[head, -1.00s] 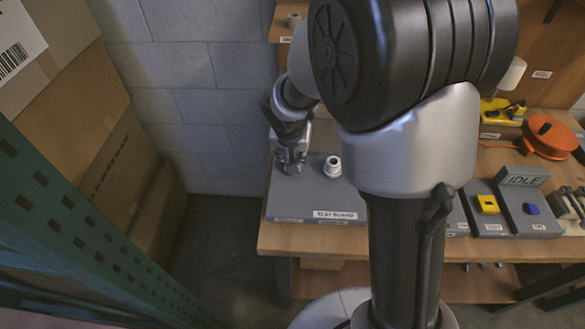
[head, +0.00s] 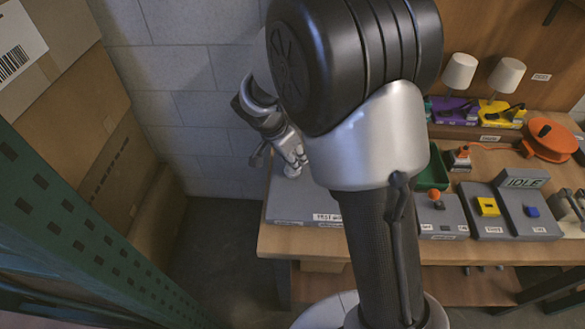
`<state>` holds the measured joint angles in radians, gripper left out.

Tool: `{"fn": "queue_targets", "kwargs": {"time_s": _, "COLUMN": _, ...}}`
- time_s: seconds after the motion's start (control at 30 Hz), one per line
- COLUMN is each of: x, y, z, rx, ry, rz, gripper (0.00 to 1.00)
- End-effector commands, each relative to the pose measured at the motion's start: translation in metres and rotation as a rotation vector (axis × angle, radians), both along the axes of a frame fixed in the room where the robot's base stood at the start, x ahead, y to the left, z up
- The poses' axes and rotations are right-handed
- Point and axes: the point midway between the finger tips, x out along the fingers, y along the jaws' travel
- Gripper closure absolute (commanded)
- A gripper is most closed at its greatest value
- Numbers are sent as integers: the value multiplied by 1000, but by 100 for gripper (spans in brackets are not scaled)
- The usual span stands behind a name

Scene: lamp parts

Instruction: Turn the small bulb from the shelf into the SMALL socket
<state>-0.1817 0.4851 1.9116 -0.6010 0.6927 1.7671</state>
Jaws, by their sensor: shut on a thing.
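My gripper (head: 294,162) is at the far left part of the grey test board (head: 291,205), pointing down and tilted, with its fingertips close to the board's surface. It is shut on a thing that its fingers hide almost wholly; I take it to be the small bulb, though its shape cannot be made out. The small socket is not visible at the fingertips, and I cannot tell whether the held thing touches it. My arm covers the right part of the board, including any socket there.
A green tray (head: 434,168), grey boxes with a yellow (head: 487,206) and a blue button, and an orange cable reel (head: 549,138) are on the bench to the right. Two lamps with white shades (head: 459,73) stand behind. A block wall is close behind the gripper.

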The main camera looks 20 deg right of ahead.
Motion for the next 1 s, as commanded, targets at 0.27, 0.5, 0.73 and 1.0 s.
{"fn": "queue_targets", "kwargs": {"time_s": 0.27, "x": -1, "y": 0, "z": -1, "rx": 1, "ry": 2, "rz": -86, "gripper": 87}}
{"fn": "queue_targets", "kwargs": {"time_s": 0.5, "x": 0, "y": 1, "z": -2, "rx": 0, "ry": 2, "rz": -215, "gripper": 87}}
{"fn": "queue_targets", "kwargs": {"time_s": 0.73, "x": -1, "y": 0, "z": -2, "rx": 1, "ry": 1, "rz": -620, "gripper": 87}}
{"fn": "queue_targets", "kwargs": {"time_s": 1.0, "x": -2, "y": 0, "z": -2, "rx": 0, "ry": 1, "rz": -685, "gripper": 87}}
